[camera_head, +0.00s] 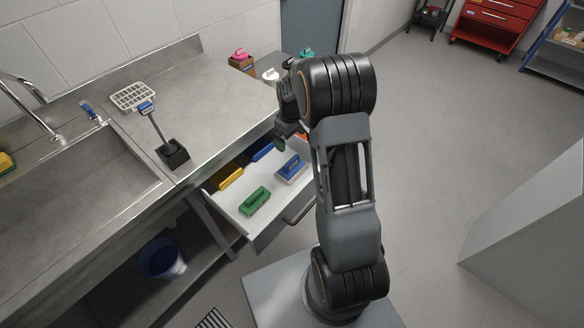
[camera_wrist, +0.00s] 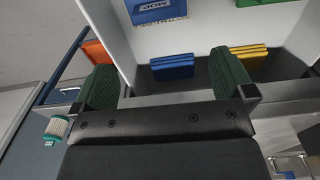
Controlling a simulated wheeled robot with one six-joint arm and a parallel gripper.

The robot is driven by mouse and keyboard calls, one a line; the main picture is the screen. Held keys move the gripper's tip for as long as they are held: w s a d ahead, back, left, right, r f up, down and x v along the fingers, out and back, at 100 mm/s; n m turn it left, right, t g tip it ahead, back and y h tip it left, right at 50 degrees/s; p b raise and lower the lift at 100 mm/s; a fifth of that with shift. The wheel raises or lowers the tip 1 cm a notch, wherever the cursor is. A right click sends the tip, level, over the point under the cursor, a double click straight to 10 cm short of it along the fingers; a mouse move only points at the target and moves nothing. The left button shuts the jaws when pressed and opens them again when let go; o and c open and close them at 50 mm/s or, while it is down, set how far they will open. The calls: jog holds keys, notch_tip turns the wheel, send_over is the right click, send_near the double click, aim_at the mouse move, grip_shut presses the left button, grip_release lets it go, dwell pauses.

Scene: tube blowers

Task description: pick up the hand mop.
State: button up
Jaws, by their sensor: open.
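The hand mop (camera_head: 291,168) is a blue block with a white pad, lying in the open white drawer (camera_head: 233,206) at its right side. In the wrist view a blue piece with upside-down lettering that looks like "MOP" (camera_wrist: 158,10) is cut off by the top edge. My gripper (camera_wrist: 164,72) is open, its two green-padded fingers apart with nothing held between them. In the head view my gripper is over the back of the drawer, partly hidden by my arm.
The drawer also holds a green brush (camera_head: 255,200), a yellow item (camera_head: 230,178) and a blue item (camera_head: 263,150) at the back. A steel counter (camera_head: 215,100) with a sink stands left. A blue bucket (camera_head: 162,257) is below. Open floor lies right.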

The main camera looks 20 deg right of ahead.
aim_at(292, 160)
jog(key=f, duration=0.5)
jog(key=f+p, duration=0.1)
jog(key=f, duration=0.8)
jog(key=shift+w+d+f, duration=0.3)
jog(key=shift+d, duration=0.05)
jog(key=shift+c, duration=0.5)
jog(key=c, duration=0.7)
jog(key=shift+r, duration=0.1)
notch_tip(292, 160, up, 10)
